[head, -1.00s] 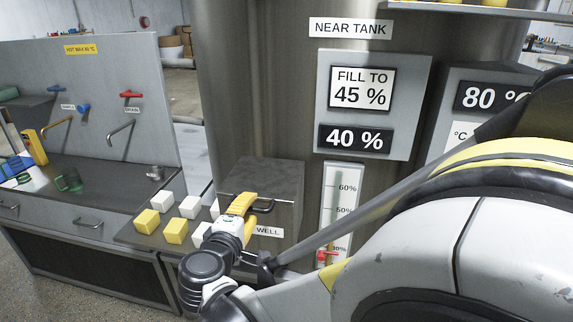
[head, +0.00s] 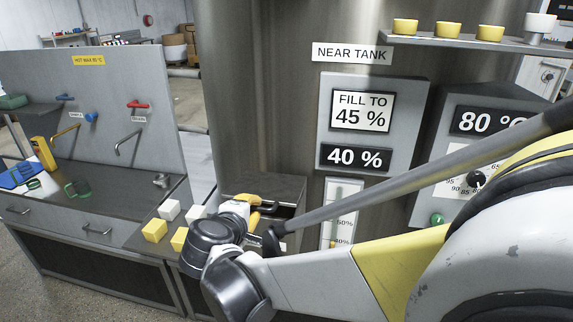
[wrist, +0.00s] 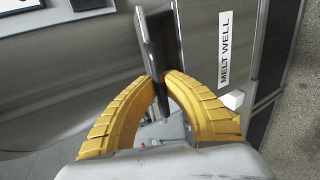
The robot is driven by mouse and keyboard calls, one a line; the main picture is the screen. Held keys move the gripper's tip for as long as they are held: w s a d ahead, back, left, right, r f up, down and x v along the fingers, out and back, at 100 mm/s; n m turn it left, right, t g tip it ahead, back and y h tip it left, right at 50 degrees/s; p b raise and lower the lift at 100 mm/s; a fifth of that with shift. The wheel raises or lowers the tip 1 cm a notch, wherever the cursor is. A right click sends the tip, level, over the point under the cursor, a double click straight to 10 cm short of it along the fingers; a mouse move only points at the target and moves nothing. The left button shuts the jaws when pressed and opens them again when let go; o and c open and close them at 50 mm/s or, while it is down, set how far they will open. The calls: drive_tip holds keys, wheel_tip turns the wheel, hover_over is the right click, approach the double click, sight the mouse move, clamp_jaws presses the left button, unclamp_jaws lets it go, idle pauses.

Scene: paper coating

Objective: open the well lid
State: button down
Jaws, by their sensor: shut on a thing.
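The melt well is a dark metal box (head: 282,186) in front of the near tank in the head view. Its flat top shows behind my gripper. My gripper (head: 255,208) has yellow fingers and is at the front of the box, at the dark lid handle (head: 271,209). In the wrist view my gripper (wrist: 161,82) has both fingertips closed on the dark handle bar (wrist: 154,55), with the "MELT WELL" label (wrist: 225,48) to the right. My wrist hides the front of the box in the head view, and I cannot tell how far the lid is raised.
White and yellow blocks (head: 154,230) stand on the bench left of the well. The near tank (head: 262,100) rises behind it, with a level gauge (head: 341,215) to the right. A shelf with several cups (head: 447,30) is at the upper right.

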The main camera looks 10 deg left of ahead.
drive_tip(key=w+d+r+g+y+p, duration=0.1)
drive_tip(key=w+r+g+p, duration=0.9)
drive_tip(key=w+r+p, duration=0.5)
drive_tip(key=shift+w+d+r+p, duration=0.15)
drive_tip(key=shift+w+r+p, duration=0.15)
drive_tip(key=shift+r+p, duration=1.25)
drive_tip(key=c, duration=1.5)
unclamp_jaws()
drive_tip(key=shift+o, duration=0.2)
drive_tip(key=v, duration=1.2)
